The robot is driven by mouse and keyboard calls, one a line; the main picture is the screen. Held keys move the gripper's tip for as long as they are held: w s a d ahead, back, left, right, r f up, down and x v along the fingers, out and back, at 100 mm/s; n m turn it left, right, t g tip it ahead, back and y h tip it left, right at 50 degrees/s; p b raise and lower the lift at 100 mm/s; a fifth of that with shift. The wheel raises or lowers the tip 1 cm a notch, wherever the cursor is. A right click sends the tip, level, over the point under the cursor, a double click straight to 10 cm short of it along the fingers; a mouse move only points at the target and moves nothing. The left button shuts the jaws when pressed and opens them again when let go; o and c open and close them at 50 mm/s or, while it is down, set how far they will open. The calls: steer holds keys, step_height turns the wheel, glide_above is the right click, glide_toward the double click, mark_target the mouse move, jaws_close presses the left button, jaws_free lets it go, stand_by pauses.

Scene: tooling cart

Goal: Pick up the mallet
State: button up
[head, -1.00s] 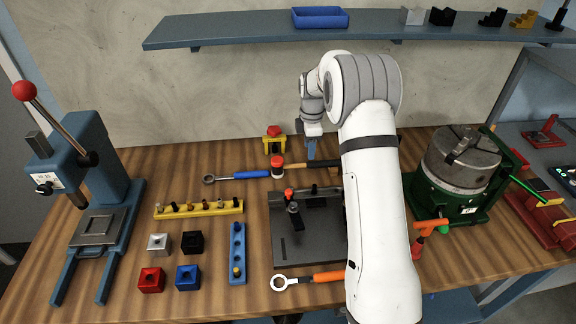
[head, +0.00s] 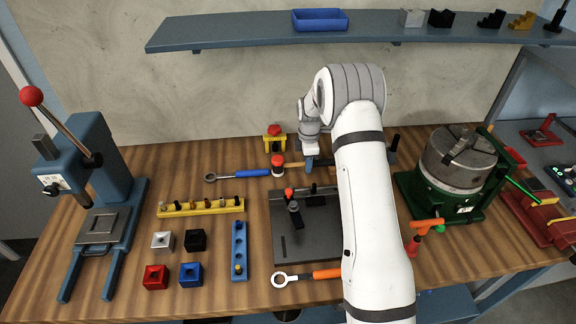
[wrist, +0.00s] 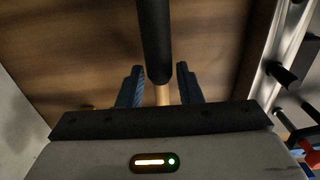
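The mallet's wooden handle (head: 325,162) lies near the back of the bench, partly hidden by my arm and gripper. In the wrist view, a black cylindrical part of the mallet (wrist: 154,40) runs down to a pale wooden shaft (wrist: 163,95). My gripper (head: 309,163) is low over the handle in the head view. Its two blue fingers (wrist: 160,88) stand on either side of the wooden shaft in the wrist view, with a gap showing on both sides. They look open. A dark upright piece (head: 394,145) right of my arm may be the mallet head.
A yellow block with red top (head: 274,138) stands behind. A dark fixture plate (head: 300,245) lies in front. A green-based chuck (head: 455,165) stands right. A shelf (head: 230,33) overhangs behind.

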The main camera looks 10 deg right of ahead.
jaws_close()
steer(key=shift+r, duration=0.1)
stand_by(0.3)
